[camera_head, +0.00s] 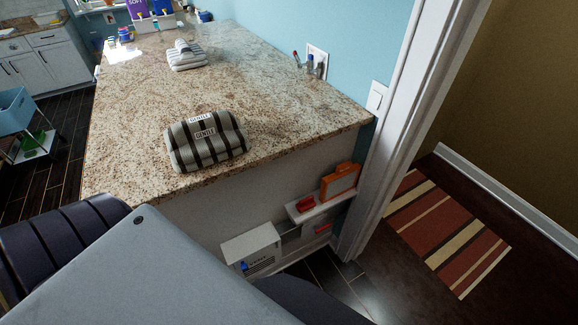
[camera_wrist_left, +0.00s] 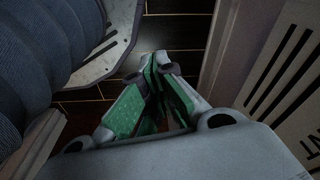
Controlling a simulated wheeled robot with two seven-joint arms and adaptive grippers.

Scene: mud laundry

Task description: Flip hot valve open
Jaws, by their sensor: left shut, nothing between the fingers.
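No part that I can surely name as the hot valve shows. In the head view, a white box (camera_head: 251,245) with a small blue part (camera_head: 244,267) is low on the counter's end panel. A red object (camera_head: 306,204) sits on a small white ledge (camera_head: 318,208) to its right, and another red part (camera_head: 323,229) is below. In the left wrist view my left gripper (camera_wrist_left: 153,70), with green finger pads, is shut and empty. It is beside a pale panel (camera_wrist_left: 268,75) with dark slots and partly cut-off letters. My right gripper is out of view.
An orange-framed item (camera_head: 340,181) stands on the ledge near the white door frame (camera_head: 400,95). The granite counter (camera_head: 135,130) overhangs the end panel and holds a striped towel bundle (camera_head: 206,142). Dark floor (camera_head: 348,285) is clear in front; a striped rug (camera_head: 445,235) lies beyond the doorway.

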